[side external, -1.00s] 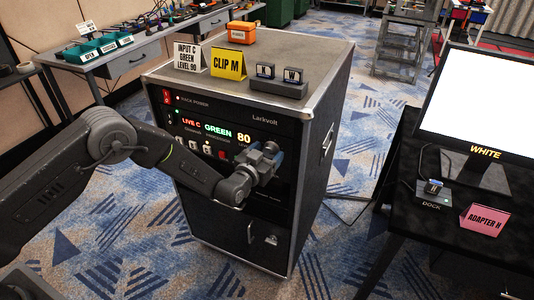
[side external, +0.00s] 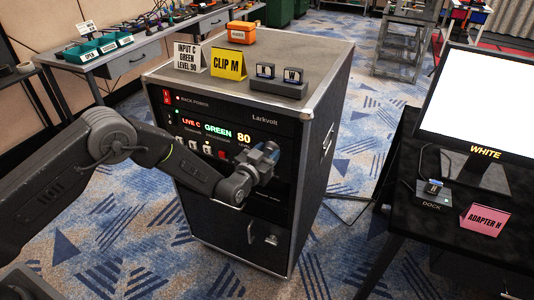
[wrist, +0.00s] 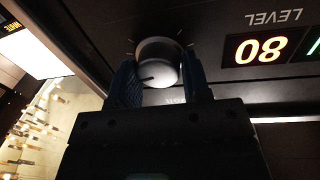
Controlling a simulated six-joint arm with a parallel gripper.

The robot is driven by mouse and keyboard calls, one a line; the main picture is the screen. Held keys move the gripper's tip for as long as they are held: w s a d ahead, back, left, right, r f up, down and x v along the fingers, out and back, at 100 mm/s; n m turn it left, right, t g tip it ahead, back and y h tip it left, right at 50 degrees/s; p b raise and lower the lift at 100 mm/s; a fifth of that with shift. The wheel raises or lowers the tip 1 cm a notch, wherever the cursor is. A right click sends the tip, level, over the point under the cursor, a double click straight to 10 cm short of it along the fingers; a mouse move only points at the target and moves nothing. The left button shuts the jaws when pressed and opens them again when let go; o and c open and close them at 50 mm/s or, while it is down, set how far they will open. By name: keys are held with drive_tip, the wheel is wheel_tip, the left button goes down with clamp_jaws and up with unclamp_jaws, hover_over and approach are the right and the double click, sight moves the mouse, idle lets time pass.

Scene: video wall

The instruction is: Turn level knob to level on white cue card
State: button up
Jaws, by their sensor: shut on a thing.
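The white cue card (side external: 187,57) on top of the rack case reads "INPUT C GREEN LEVEL 90". The rack's front display shows "LIVE C", "GREEN" and a level readout (side external: 243,137) of 80; the same 80 shows upside down in the wrist view (wrist: 260,51). In the side external view my gripper (side external: 268,158) is at the front panel and hides the knob.
On the case top (side external: 300,42) stand a yellow "CLIP M" card (side external: 228,64), a grey block with two small adapters (side external: 279,83) and an orange box (side external: 241,32). A black table at right holds a monitor (side external: 480,110) showing "WHITE", a dock (side external: 433,193) and a pink card (side external: 484,220).

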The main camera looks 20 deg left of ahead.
drive_tip(key=shift+m+g, duration=0.3)
drive_tip(key=shift+m, duration=2.4)
drive_tip(key=o, duration=0.9)
drive_tip(key=shift+s, duration=0.1)
drive_tip(key=s, duration=0.9)
drive_tip(key=s+a, duration=0.1)
drive_tip(key=s, duration=0.3)
drive_tip(key=shift+s+r, duration=0.3)
drive_tip(key=shift+r, duration=0.1)
